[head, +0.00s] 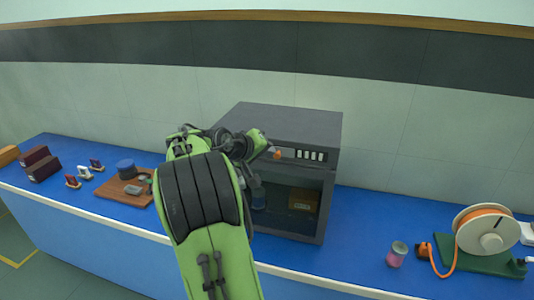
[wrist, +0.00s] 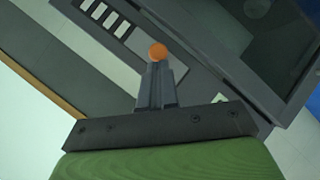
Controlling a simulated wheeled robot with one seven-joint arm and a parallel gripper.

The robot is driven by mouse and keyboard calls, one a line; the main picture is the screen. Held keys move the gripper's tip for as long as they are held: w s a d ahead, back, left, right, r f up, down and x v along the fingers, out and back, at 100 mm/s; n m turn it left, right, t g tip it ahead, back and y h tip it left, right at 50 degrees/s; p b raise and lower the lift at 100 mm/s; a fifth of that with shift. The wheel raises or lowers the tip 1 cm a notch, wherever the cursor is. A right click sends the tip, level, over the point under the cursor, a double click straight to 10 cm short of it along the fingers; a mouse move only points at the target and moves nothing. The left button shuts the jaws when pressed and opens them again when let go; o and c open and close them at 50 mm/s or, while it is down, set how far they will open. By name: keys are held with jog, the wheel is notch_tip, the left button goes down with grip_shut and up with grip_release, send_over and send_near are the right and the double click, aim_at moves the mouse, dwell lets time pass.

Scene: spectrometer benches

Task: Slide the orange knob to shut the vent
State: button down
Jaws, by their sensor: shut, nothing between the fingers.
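The orange knob (wrist: 157,51) shows in the wrist view just past my fingertips, on the front of the dark grey cabinet (head: 270,122). It also shows in the head view (head: 277,154), left of the vent slots (head: 310,156). In the wrist view the vent (wrist: 107,18) is a row of several pale slots with dark bars between. My gripper (wrist: 155,66) is shut and empty, its tips right at the knob; I cannot tell whether they touch it. In the head view my arm hides part of the cabinet's left side.
The cabinet has an open or glazed front with a brown box (head: 303,199) inside. Left are a wooden board (head: 115,190) and small boxes (head: 40,163).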

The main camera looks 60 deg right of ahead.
jog(key=s+d+b, duration=0.1)
jog(key=s+b, duration=0.1)
jog(key=s, duration=0.7)
jog(key=shift+s+d+b, duration=0.2)
jog(key=shift+s+b, duration=0.05)
jog(key=shift+b, duration=0.1)
jog(key=w+d+r+p+v, duration=0.1)
jog(key=w+p+v, duration=0.1)
jog(key=v, duration=1)
jog(key=shift+a+r+p, duration=0.2)
jog(key=shift+r+p, duration=0.3)
jog(key=shift+p, duration=0.3)
jog(key=shift+w, duration=0.1)
